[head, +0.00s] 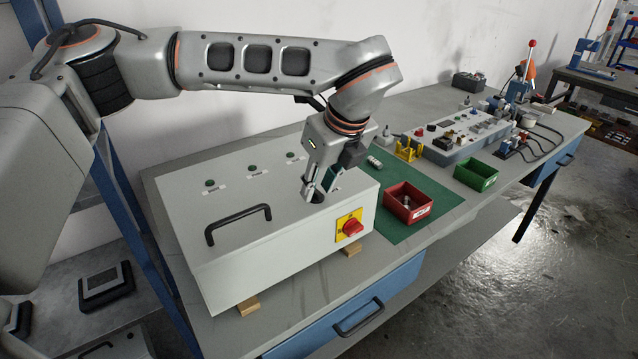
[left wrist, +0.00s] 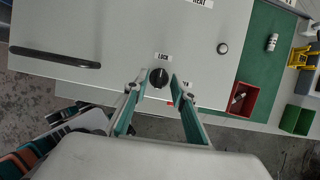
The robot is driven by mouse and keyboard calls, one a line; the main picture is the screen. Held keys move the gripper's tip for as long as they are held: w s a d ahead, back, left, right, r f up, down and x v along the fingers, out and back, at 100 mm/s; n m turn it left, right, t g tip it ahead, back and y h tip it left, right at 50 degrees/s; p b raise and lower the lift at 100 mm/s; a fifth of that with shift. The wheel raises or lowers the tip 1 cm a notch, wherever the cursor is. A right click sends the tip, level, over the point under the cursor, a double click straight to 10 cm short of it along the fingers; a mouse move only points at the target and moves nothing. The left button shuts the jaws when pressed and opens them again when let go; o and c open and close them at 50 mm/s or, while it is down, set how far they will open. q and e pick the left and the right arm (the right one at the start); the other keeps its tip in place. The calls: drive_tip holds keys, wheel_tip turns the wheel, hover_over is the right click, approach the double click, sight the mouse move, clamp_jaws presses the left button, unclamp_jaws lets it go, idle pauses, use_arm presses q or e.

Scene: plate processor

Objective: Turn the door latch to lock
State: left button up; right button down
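The door latch is a round black knob (left wrist: 158,77) on the light grey top panel of the cabinet (head: 225,240). In the left wrist view a LOCK label (left wrist: 164,57) sits just above it, and another label (left wrist: 187,84), partly hidden by a finger, is at its right. My left gripper (head: 319,192) points down at the panel near its right front. In the left wrist view the gripper's (left wrist: 157,86) green-lined fingers are apart, one on each side of the knob, with gaps showing. The knob's pointer direction is too small to read. My right gripper is out of view.
A black handle (head: 238,224) stands up from the panel, left of the gripper. A red switch on a yellow plate (head: 350,227) is on the cabinet's front. A red bin (head: 409,203) and a green bin (head: 476,174) stand to the right on the bench.

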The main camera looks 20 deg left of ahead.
use_arm(q)
drive_tip(key=v, duration=1.2)
